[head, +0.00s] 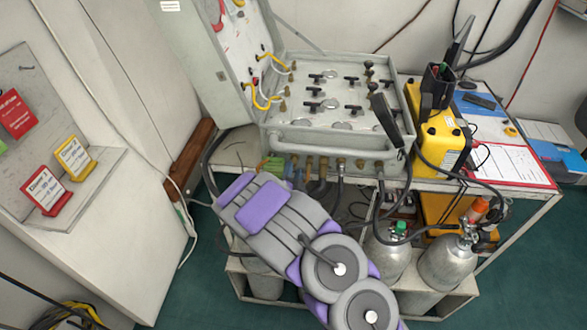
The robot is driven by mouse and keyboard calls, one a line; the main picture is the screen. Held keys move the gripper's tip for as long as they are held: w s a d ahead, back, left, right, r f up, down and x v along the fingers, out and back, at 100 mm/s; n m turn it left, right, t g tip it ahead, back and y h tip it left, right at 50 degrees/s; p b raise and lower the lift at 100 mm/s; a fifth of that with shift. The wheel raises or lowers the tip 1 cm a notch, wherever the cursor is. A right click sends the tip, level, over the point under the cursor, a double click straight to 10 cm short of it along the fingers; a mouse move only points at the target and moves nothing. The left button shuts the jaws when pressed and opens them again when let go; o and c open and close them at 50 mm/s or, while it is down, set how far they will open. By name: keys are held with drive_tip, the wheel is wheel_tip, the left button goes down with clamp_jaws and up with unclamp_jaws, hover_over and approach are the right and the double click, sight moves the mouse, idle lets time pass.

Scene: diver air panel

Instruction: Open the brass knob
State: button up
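The grey air panel (335,122) is in an open case on the cart, with its lid raised at the left. Several black T-handles and small brass-coloured fittings stand on its face. A row of brass-coloured fittings (323,162) lines the case's front. I cannot tell which is the brass knob, or whether it is open. My grey and purple arm reaches up from the bottom to just below the case's front left. My gripper's fingers do not show.
A grey tube rail (335,138) and black hoses run along the case's front. A yellow box (437,137) and a clipboard (508,164) are to the right. Gas cylinders (447,264) stand below. A white cabinet (150,235) is at the left. Green floor shows between.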

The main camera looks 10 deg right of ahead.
drive_tip(key=shift+w, duration=1.35)
drive_tip(key=shift+d, duration=0.2)
drive_tip(key=shift+c, duration=1)
clamp_jaws()
